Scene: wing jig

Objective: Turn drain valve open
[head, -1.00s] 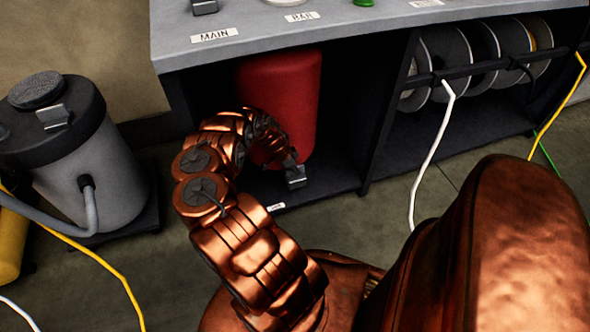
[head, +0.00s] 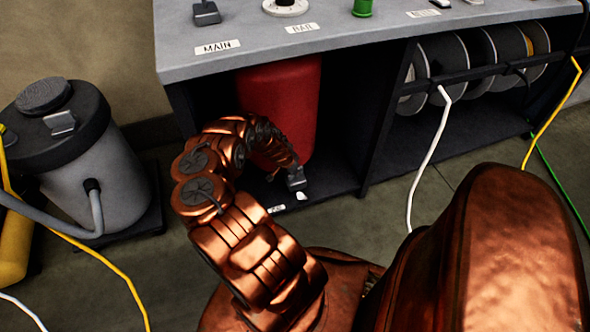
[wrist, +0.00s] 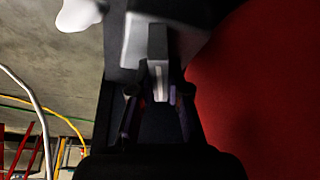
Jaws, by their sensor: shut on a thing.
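A red tank (head: 278,95) stands inside the open bay under the bench. The drain valve's grey lever block (head: 297,178) is low at its front right. My gripper (head: 291,168) reaches down beside the tank, its end at that block. In the wrist view the two fingers of my gripper (wrist: 158,98) are around the narrow part of the grey lever (wrist: 158,62), shut on it. The tank's red wall (wrist: 255,90) fills the right side there. The valve body is mostly hidden, so its angle is hard to tell.
A small white shape (head: 302,195) is by the bay's front edge, just past the lever; a white blob (wrist: 78,15) shows in the wrist view. Cable reels (head: 440,65) are at the right, a grey canister (head: 75,160) at the left.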

